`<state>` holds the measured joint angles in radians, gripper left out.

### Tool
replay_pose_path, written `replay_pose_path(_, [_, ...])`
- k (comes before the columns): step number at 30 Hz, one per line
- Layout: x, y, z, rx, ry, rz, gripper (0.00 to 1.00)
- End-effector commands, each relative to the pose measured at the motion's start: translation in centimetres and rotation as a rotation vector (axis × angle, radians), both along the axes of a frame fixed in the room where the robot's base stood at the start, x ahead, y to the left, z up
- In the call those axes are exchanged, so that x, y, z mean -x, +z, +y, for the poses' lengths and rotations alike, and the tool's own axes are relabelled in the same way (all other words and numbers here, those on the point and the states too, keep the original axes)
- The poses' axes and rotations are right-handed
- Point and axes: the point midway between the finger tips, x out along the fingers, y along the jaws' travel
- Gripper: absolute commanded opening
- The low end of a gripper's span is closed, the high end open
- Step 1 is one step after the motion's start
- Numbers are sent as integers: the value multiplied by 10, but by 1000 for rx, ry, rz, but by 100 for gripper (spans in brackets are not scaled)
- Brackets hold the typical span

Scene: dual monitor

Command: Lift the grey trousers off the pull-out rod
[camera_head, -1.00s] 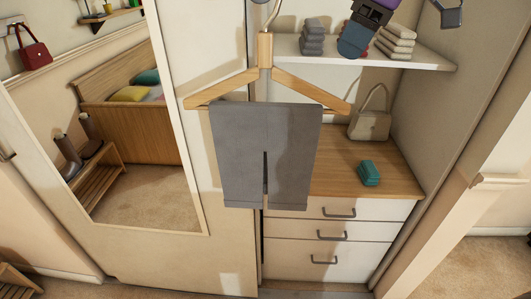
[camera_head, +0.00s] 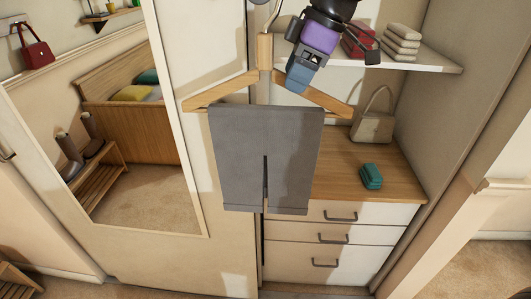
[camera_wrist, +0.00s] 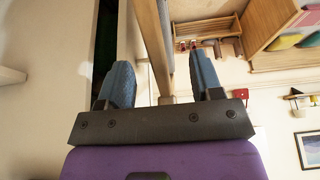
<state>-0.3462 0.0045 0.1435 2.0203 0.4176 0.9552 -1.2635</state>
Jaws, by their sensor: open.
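The grey trousers (camera_head: 266,150) hang upright from a wooden hanger (camera_head: 264,55) in front of the open wardrobe in the head view. Their two legs point down with a slit between them. My gripper (camera_head: 296,84) is just right of the hanger's neck, overlapping its right arm in the picture. It is open, with its two blue fingers apart in the wrist view (camera_wrist: 163,82). A pale wooden strip shows between the fingers there; I cannot tell whether it is the hanger or a door edge. The trousers cannot be made out in the wrist view.
A shelf (camera_head: 435,64) with folded grey cloths (camera_head: 400,42) is at the upper right. Below it, a beige handbag (camera_head: 372,127) and a teal folded item (camera_head: 371,176) rest on a drawer unit (camera_head: 335,240). A mirrored sliding door (camera_head: 190,255) stands at the left.

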Motion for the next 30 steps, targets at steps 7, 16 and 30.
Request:
replay_pose_path(7, [-1,-28,11,1,1,2,60])
replay_pose_path(16, [-1,-31,12,0,-1,0,60])
replay_pose_path(30, [-1,-35,12,1,-1,1,60])
